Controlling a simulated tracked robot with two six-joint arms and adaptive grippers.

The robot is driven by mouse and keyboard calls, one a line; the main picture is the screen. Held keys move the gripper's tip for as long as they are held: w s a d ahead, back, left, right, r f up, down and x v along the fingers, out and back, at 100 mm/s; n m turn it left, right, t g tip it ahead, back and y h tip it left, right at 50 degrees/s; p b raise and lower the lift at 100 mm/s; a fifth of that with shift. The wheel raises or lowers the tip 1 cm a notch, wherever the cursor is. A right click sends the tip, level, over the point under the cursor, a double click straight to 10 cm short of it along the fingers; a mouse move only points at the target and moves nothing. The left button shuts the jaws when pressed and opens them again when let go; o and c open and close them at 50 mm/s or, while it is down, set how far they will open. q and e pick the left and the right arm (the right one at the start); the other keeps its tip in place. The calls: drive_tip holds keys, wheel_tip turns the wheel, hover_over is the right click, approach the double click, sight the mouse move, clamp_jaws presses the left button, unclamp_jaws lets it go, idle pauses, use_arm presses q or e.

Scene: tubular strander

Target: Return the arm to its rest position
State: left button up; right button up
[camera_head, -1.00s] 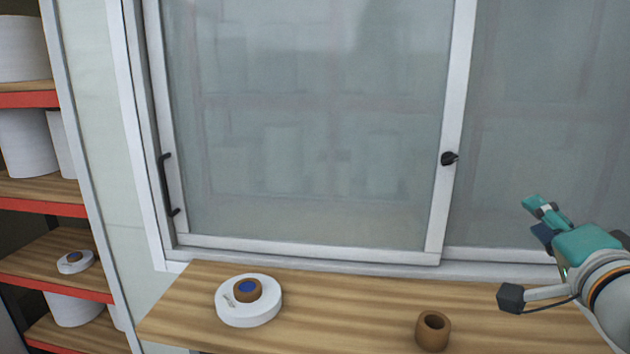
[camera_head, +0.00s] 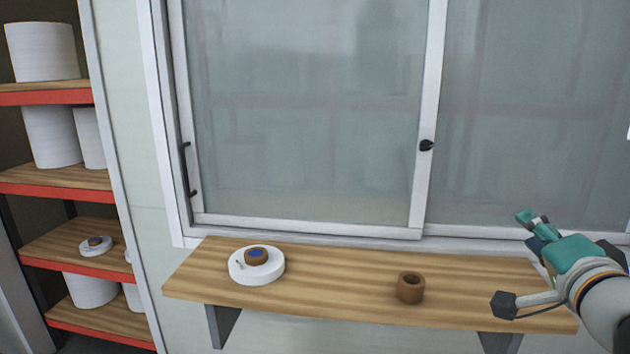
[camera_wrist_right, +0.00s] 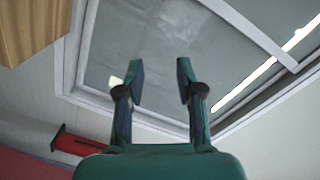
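My right gripper (camera_head: 532,228) is at the right of the head view, raised in front of the window and above the right end of the wooden shelf. In the right wrist view its two green fingers (camera_wrist_right: 160,80) stand apart with nothing between them, so it is open and empty. The right arm comes in from the lower right. My left arm and gripper are not in the head view.
A wooden wall shelf (camera_head: 340,300) holds a white round disc (camera_head: 258,273) with a brown, blue-centred piece on it, and a brown cup (camera_head: 410,288). A sliding window (camera_head: 300,120) stands behind. A rack (camera_head: 60,185) with white cylinders is at the left.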

drive_tip(key=w+a+f+n+g+y, duration=0.15)
drive_tip(key=w+f, duration=0.25)
drive_tip(key=f, duration=0.5)
drive_tip(key=w+a+f+n+g+y, duration=0.15)
drive_tip(key=w+f, duration=0.25)
drive_tip(key=f, duration=0.6)
drive_tip(key=s+a+f+n+g, duration=0.1)
drive_tip(key=a+f+g, duration=0.15)
drive_tip(key=f, duration=0.65)
drive_tip(key=s+a+f+n+g, duration=0.1)
drive_tip(key=a+f+g, duration=0.15)
drive_tip(key=f, duration=0.65)
drive_tip(key=s+a+f+n+g+y, duration=0.1)
drive_tip(key=s+a+f+n+g, duration=0.2)
drive_tip(key=f, duration=0.5)
drive_tip(key=s+a+f+g+y, duration=0.1)
drive_tip(key=s+a+f, duration=0.2)
drive_tip(key=s+f, duration=0.35)
drive_tip(key=s+a+f+n+g+y, duration=0.1)
drive_tip(key=s+a+f+n+g, duration=0.1)
drive_tip(key=s+a+f, duration=0.2)
drive_tip(key=s+a+f+n+g+y, duration=0.2)
drive_tip(key=s+a+f, duration=0.3)
drive_tip(key=s, duration=0.4)
drive_tip(key=shift+s+f+n, duration=0.3)
drive_tip(key=shift+f, duration=0.15)
drive_tip(key=shift+o, duration=0.2)
